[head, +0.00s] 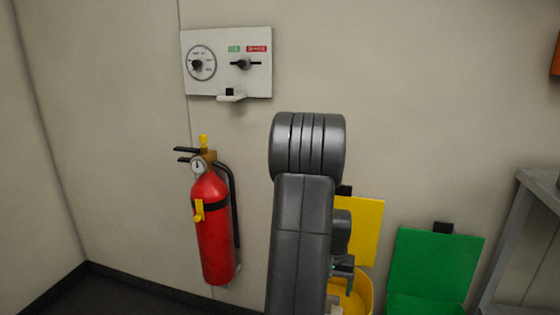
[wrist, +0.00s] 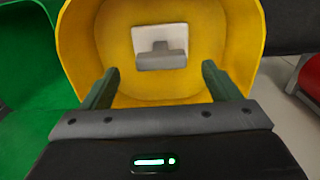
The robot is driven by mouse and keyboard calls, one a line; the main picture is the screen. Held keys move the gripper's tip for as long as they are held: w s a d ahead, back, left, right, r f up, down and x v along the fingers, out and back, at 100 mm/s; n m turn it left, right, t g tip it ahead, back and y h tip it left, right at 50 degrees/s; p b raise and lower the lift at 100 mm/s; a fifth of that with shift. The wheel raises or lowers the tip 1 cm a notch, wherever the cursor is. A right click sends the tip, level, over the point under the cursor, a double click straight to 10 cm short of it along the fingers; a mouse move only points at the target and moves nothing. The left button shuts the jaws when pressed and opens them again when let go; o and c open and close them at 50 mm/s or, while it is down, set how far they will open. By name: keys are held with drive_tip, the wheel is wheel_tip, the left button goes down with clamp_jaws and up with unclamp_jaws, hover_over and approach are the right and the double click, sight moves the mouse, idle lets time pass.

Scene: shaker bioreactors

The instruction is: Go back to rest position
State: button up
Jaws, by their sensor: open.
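My gripper (wrist: 159,68) is open in the wrist view, its two dark green fingers spread apart with nothing between them. It points into the yellow bin (wrist: 85,45). A pale square piece with a grey block-like part (wrist: 160,58) lies inside the bin, beyond the fingertips and apart from them. In the head view my arm stands upright in front of the wall, and part of my gripper (head: 343,268) shows low beside it, over the yellow bin (head: 358,300). The arm hides much of that bin.
A green bin (head: 433,265) stands right of the yellow one. A red fire extinguisher (head: 213,230) hangs on the wall at left, below a white control panel (head: 226,62) with knobs. A grey metal frame (head: 510,240) stands at far right.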

wheel_tip(320, 180, up, 2)
drive_tip(key=shift+r, duration=0.2)
wheel_tip(320, 180, down, 13)
drive_tip(key=b, duration=0.4)
drive_tip(key=shift+r+b, duration=0.15)
drive_tip(key=shift+b, duration=0.15)
wheel_tip(320, 180, up, 12)
drive_tip(key=p, duration=0.5)
drive_tip(key=a+r+n+p, duration=0.3)
drive_tip(key=a+p, duration=1.1)
drive_tip(key=p, duration=1.5)
drive_tip(key=shift+s+r, duration=0.4)
drive_tip(key=shift+r, duration=0.2)
drive_tip(key=shift+a+p, duration=0.15)
drive_tip(key=shift+p, duration=0.2)
